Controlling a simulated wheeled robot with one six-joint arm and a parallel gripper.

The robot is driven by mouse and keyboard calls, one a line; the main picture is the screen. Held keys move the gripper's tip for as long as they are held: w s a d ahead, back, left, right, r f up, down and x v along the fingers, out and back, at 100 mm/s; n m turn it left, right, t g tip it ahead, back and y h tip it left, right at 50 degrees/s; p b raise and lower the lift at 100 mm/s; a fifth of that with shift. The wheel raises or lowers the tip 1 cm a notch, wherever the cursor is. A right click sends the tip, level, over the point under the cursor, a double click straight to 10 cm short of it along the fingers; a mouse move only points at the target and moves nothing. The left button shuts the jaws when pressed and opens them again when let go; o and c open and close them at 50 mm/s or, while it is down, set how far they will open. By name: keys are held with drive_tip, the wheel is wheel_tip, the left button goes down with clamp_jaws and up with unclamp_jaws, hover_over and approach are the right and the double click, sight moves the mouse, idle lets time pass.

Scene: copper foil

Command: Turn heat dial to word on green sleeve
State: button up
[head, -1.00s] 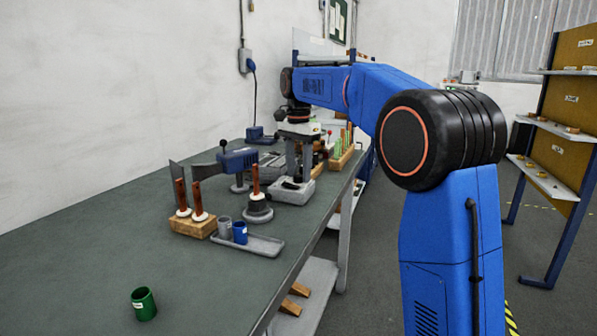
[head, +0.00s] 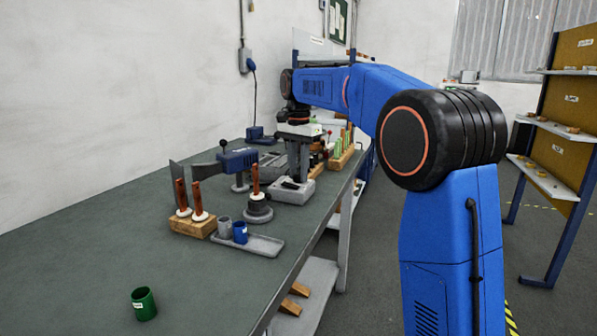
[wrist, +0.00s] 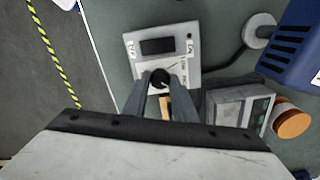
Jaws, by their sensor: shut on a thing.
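The heat dial (wrist: 160,77) is a small black knob on the front part of a pale control box (wrist: 183,67), which also shows on the bench in the head view (head: 292,192). My gripper (wrist: 160,84) is shut on the dial from above, one finger on each side. The fingers hide part of the knob, and I cannot tell where its pointer stands. Small printed labels sit on the box face, too small to read. The green sleeve (head: 144,304) stands upright at the bench's near end, far from my gripper; its pale label is not readable.
A grey tray (head: 262,246) with a grey and a blue cup, and a wooden block (head: 190,228) with red-brown handles, stand nearer on the bench. A blue tool (head: 238,160) is left of the control box.

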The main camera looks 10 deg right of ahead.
drive_tip(key=n, duration=0.8)
drive_tip(key=shift+n, duration=0.4)
drive_tip(key=n, duration=0.4)
drive_tip(key=shift+n, duration=2.1)
drive_tip(key=o, duration=1)
drive_tip(key=shift+o, duration=0.2)
